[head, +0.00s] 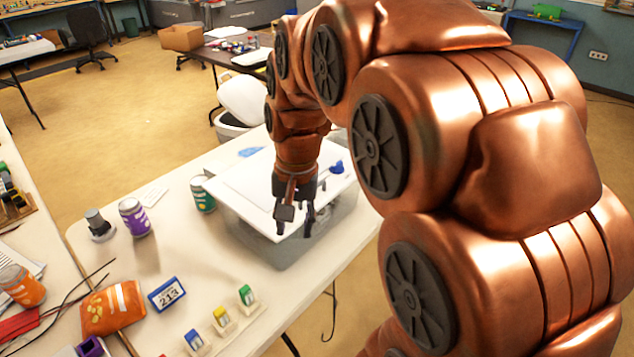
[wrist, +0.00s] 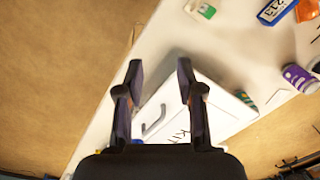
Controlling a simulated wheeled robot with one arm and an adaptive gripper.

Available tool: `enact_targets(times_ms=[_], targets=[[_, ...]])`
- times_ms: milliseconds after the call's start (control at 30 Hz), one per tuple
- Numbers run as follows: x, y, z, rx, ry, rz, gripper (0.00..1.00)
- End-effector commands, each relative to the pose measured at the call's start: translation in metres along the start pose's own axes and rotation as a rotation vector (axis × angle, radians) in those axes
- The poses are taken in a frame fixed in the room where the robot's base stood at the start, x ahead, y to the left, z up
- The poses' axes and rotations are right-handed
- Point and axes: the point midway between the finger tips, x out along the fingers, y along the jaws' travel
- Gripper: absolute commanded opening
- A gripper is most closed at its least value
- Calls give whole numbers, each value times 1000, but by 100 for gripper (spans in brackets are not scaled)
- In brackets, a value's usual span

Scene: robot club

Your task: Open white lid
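The white lid (head: 245,185) lies flat and closed on a grey translucent box (head: 272,252) on the white table. In the wrist view the lid (wrist: 218,105) carries dark lettering that reads KIT and a grey hook-shaped mark or handle (wrist: 154,121). My gripper (head: 296,226) points down at the lid's near edge, and its fingers hide part of that edge. In the wrist view my gripper (wrist: 159,72) has its two fingers apart with nothing between them. I cannot tell whether a fingertip touches the lid or box.
A green can (head: 202,194) stands close to the lid's left side, with a purple can (head: 134,217) further left. A number sign (head: 167,294), an orange bag (head: 112,308) and small coloured blocks (head: 221,318) lie in front. A white bin (head: 236,125) stands behind the table.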

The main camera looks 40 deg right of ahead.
Motion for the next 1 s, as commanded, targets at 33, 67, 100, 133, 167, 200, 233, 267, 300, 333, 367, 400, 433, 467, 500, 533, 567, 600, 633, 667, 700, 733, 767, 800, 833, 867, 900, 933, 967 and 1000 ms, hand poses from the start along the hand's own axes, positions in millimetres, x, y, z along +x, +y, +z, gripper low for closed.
enact_targets(times_ms=[33, 67, 100, 133, 167, 200, 233, 267, 300, 333, 367, 400, 433, 467, 500, 533, 567, 600, 633, 667, 700, 733, 767, 800, 833, 867, 900, 933, 967, 1000], targets=[[-2, 1, -25, 78, 13, -14, 37], [-4, 2, -38, 123, 22, -23, 37], [-6, 4, -55, 183, 33, -35, 37], [-8, 5, -68, 226, 41, -44, 37], [-10, 6, -81, 269, 49, -54, 37], [-12, 10, -96, 324, 58, -65, 37], [-14, 12, -108, 363, 66, -74, 37], [-16, 15, -119, 400, 74, -82, 37], [-16, 19, -132, 446, 80, -92, 37], [-17, 22, -141, 477, 85, -99, 37], [-19, 24, -149, 506, 91, -106, 37], [-21, 28, -159, 538, 99, -115, 37], [-21, 30, -166, 561, 103, -121, 37], [-22, 32, -171, 580, 105, -125, 37], [-22, 35, -176, 601, 108, -129, 37], [-22, 36, -180, 613, 110, -132, 37], [-23, 37, -182, 622, 112, -134, 37], [-23, 38, -185, 632, 114, -137, 37], [-22, 39, -187, 637, 115, -138, 37], [-22, 39, -188, 640, 116, -139, 37], [-20, 39, -189, 643, 116, -140, 37], [-18, 39, -189, 643, 116, -140, 37], [-15, 38, -190, 643, 116, -140, 37], [-11, 38, -190, 642, 116, -140, 37], [-8, 37, -190, 641, 115, -139, 37], [-4, 37, -190, 641, 114, -139, 37], [2, 36, -191, 640, 115, -139, 37], [6, 36, -192, 640, 115, -139, 37], [11, 35, -192, 640, 114, -139, 37], [18, 35, -193, 640, 111, -137, 37]])
